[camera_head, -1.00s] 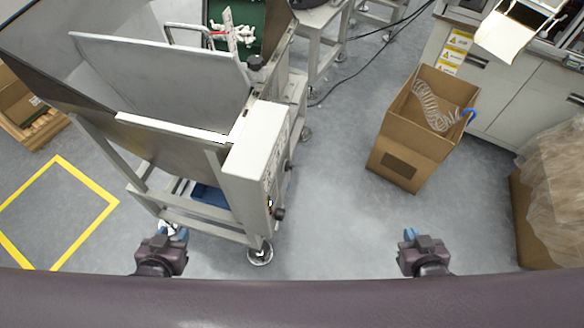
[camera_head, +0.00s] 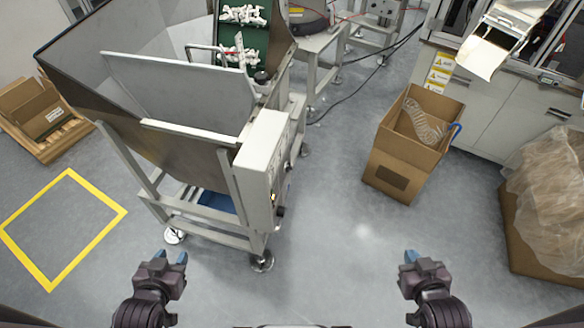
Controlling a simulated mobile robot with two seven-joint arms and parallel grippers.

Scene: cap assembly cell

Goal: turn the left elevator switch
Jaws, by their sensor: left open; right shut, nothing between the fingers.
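The elevator machine has a metal hopper (camera_head: 178,92) and a white control box (camera_head: 262,152) on its right side. Dark knobs show on the box's right face, with one dark knob (camera_head: 280,211) low down; which is the left switch I cannot tell, as that face is seen edge-on. My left gripper (camera_head: 171,258) is open and empty, in front of the machine's legs and apart from it. My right gripper (camera_head: 410,257) is shut and empty, over the floor to the right, well away from the control box.
A cardboard box (camera_head: 408,156) with a clear coiled tube stands right of centre. A plastic-covered carton (camera_head: 545,205) is at the right edge. Yellow floor tape (camera_head: 97,188) and a pallet with a box (camera_head: 40,115) are left. Floor between machine and cardboard box is clear.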

